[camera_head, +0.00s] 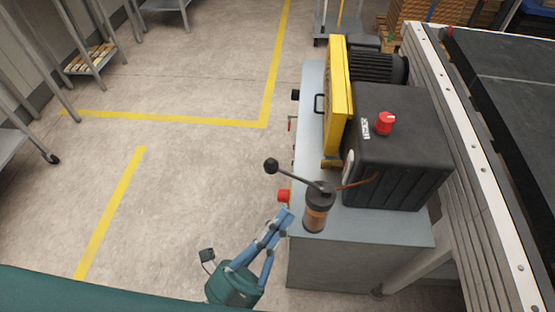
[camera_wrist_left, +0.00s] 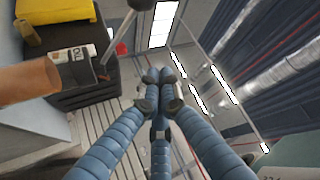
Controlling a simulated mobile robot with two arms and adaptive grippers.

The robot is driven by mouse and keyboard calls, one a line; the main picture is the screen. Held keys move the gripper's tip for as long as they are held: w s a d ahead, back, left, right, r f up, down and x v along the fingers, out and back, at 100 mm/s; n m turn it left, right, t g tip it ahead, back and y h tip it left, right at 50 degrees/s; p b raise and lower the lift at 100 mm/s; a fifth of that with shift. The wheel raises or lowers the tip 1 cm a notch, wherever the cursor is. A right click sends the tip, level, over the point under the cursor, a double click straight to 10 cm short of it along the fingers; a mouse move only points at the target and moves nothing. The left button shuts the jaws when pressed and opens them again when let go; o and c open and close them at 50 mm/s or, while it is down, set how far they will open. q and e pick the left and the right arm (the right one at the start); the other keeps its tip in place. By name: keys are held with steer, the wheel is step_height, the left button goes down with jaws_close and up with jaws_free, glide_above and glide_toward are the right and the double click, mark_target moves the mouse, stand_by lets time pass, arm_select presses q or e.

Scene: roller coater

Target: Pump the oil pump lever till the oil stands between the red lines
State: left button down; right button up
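The oil pump (camera_head: 316,208) stands upright on the near end of the grey cabinet, with a dark cap and an amber-brown cylinder. Its lever (camera_head: 295,175) slants up to the left and ends in a black ball knob (camera_head: 270,166). In the left wrist view the lever (camera_wrist_left: 118,38) shows at the top and the amber cylinder (camera_wrist_left: 25,82) at the left edge. My left gripper (camera_head: 284,217) is just left of the pump, below the knob and apart from it. Its blue fingers meet at the tips (camera_wrist_left: 160,78), with nothing visible between. Red lines and oil level cannot be made out.
A black housing with a red knob (camera_head: 384,123) and a yellow guard (camera_head: 339,95) stand behind the pump on the cabinet (camera_head: 350,222). A red button (camera_head: 284,196) juts from the cabinet's left side. A conveyor (camera_head: 495,180) runs at right. The floor at left is open.

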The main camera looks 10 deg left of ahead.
arm_select(q)
steer(key=s+d+r+m+g+h+p, duration=0.1)
steer(key=s+d+r+m+g+p, duration=0.3)
steer(key=m+g, duration=0.6)
steer(key=s+d+r+m+g+h+p, duration=0.1)
steer(key=d+r+m+g+h+p, duration=0.15)
steer(key=d+r+m+g, duration=0.75)
steer(key=s+d+m+g+h+p, duration=0.1)
steer(key=s+d+m+g+p, duration=0.2)
steer(key=m+g, duration=0.8)
steer(key=w+a+f+m+t+y+p, duration=0.1)
steer(key=w+a+m+t+y+p, duration=0.8)
steer(key=w+a+y, duration=0.6)
steer(key=w+a+m+t, duration=0.1)
steer(key=w+a, duration=0.5)
steer(key=a, duration=0.1)
steer(key=shift+a+f+p, duration=0.3)
steer(key=shift+a+f, duration=0.1)
